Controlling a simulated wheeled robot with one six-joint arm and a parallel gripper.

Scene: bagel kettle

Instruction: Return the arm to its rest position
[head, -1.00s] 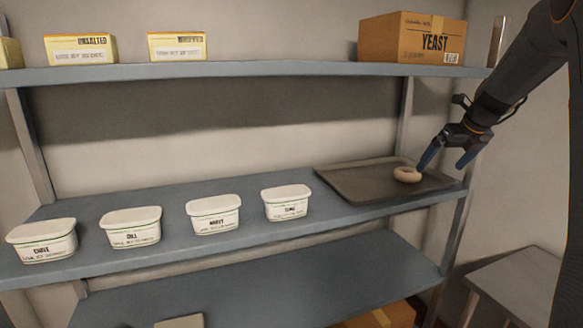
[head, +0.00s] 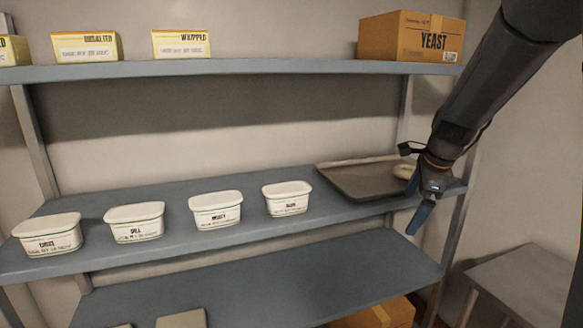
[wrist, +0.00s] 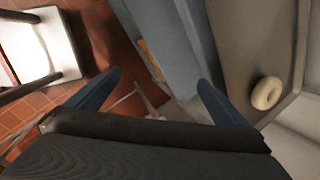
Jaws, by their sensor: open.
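My gripper (head: 424,208) hangs in front of the right end of the middle shelf in the head view, pointing down. In the wrist view my gripper (wrist: 155,95) has its two blue fingers wide apart with nothing between them. A pale bagel (wrist: 267,93) lies on the dark tray (wrist: 235,50), to the right of the fingers and apart from them. In the head view the bagel (head: 404,171) is partly hidden behind my gripper, and the tray (head: 355,183) rests on the middle shelf.
Several white tubs, one of them labelled dill (head: 135,222), stand in a row on the middle shelf (head: 180,245). A yeast box (head: 410,37) and butter-coloured packs (head: 86,47) stand on the upper shelf (head: 250,70). A grey table (head: 525,290) is at the lower right.

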